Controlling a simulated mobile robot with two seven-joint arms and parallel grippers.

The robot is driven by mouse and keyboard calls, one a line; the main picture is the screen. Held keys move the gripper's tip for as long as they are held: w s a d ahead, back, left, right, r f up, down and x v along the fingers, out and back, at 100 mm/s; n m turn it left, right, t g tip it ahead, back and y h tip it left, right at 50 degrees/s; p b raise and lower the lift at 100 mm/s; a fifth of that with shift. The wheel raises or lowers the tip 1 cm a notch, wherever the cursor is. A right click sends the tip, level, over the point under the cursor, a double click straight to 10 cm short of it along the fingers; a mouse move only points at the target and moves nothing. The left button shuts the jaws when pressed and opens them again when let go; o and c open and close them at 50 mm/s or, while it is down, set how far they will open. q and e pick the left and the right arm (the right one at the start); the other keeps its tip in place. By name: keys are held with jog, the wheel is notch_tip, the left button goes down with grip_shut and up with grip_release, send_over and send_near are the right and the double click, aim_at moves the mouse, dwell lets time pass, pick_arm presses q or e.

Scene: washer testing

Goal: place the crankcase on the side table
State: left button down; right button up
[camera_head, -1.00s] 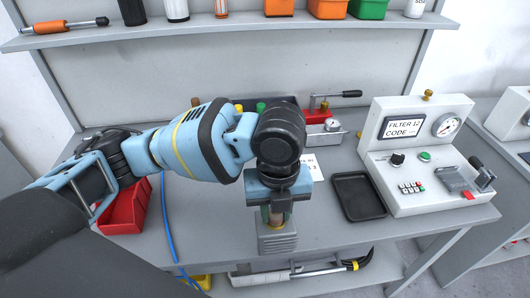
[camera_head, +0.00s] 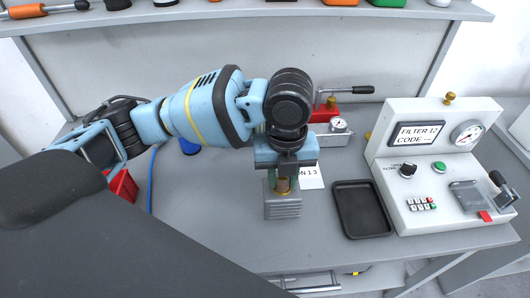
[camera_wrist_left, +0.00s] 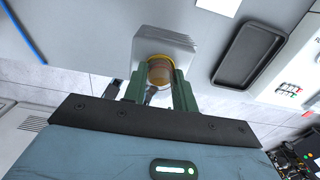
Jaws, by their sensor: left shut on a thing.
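The crankcase (camera_head: 283,206) is a grey finned block with a brass-coloured neck on top. My left gripper (camera_head: 283,183) is shut on that neck from above. In the left wrist view the crankcase (camera_wrist_left: 178,42) sits between the green fingers of the left gripper (camera_wrist_left: 160,88). It is upright over the front part of the grey bench (camera_head: 220,225); I cannot tell whether it touches the bench. My right gripper is not in view. I cannot make out a separate side table for certain.
A black tray (camera_head: 362,208) lies right of the crankcase. A white test machine (camera_head: 435,165) with a gauge stands further right. A red lever press (camera_head: 325,112) and a white paper label (camera_head: 311,177) are behind. A red bin (camera_head: 123,187) is at the left.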

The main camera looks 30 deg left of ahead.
pick_arm(q)
jog(key=w+a+f, duration=0.4)
jog(key=w+a, duration=0.3)
jog(key=w, duration=0.3)
jog(key=shift+w+a+f+b, duration=0.25)
jog(key=shift+a+b, duration=0.05)
jog(key=shift+a, duration=0.05)
jog(key=shift+f, duration=0.15)
jog(key=c, duration=1.1)
grip_release()
jog(key=shift+s+f, duration=0.1)
notch_tip(320, 180, up, 12)
jog(key=shift+r, duration=0.15)
